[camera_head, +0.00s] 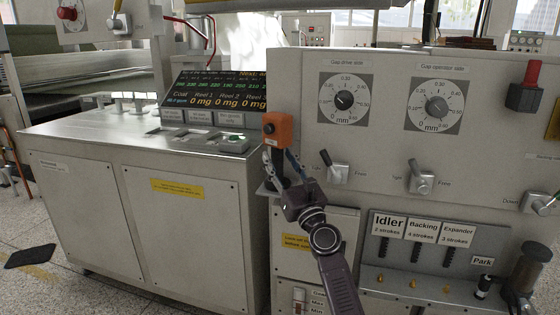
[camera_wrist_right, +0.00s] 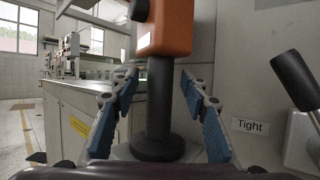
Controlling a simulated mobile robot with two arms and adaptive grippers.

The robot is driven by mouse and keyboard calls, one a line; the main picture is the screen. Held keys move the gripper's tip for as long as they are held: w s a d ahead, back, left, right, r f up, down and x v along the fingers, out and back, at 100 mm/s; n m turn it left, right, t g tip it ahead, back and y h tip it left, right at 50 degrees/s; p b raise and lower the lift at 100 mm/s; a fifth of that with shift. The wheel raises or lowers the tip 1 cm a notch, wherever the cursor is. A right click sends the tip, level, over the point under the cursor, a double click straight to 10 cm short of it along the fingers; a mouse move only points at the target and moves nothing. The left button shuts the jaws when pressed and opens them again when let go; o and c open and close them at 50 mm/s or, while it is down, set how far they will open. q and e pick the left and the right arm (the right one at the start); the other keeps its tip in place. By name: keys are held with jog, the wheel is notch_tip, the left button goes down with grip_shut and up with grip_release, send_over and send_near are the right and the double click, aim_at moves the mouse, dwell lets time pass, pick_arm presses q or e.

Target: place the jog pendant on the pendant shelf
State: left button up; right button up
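The jog pendant (camera_head: 277,128) is an orange box with a dark button on its face and a black stem below. In the right wrist view the pendant (camera_wrist_right: 165,28) is upright, and its wide black foot appears to rest on a small pale ledge (camera_wrist_right: 122,152), which looks like the pendant shelf. My right gripper (camera_head: 281,162) is at the stem, below the orange box. In the wrist view its blue-padded fingers (camera_wrist_right: 160,115) stand on both sides of the stem, with visible gaps. In the head view the gripper hides the foot. My left gripper is out of view.
The grey machine panel (camera_head: 395,60) stands close on the right, with dials and a lever (camera_head: 337,170) near my gripper. A control desk (camera_head: 130,140) with a display (camera_head: 215,90) is on the left. Open floor (camera_head: 45,215) lies at far left.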

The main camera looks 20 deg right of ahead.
jog(key=shift+s, duration=0.1)
jog(key=v, duration=1.2)
jog(key=s+a+f+n+g+y, duration=0.2)
jog(key=s+a+f+n+g, duration=0.4)
jog(key=f+n, duration=0.45)
jog(key=s+a+f+n+g+y, duration=0.3)
jog(key=s+a+f+n, duration=0.4)
jog(key=f+n, duration=0.4)
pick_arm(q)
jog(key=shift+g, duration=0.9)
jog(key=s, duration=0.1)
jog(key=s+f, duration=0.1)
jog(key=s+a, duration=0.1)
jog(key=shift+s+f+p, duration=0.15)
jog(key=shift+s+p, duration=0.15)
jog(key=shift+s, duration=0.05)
pick_arm(e)
jog(key=s+d+f+n+g+h, duration=0.3)
jog(key=s+f+n, duration=0.3)
jog(key=s, duration=0.5)
jog(key=s+d+f+n+g+h, duration=0.3)
jog(key=s+d+f+n+g, duration=0.1)
jog(key=s+f+n, duration=0.3)
jog(key=s+n+g, duration=0.1)
jog(key=s+n, duration=0.1)
jog(key=s, duration=0.2)
jog(key=shift+s+d+h, duration=0.3)
jog(key=shift+d+h, duration=0.1)
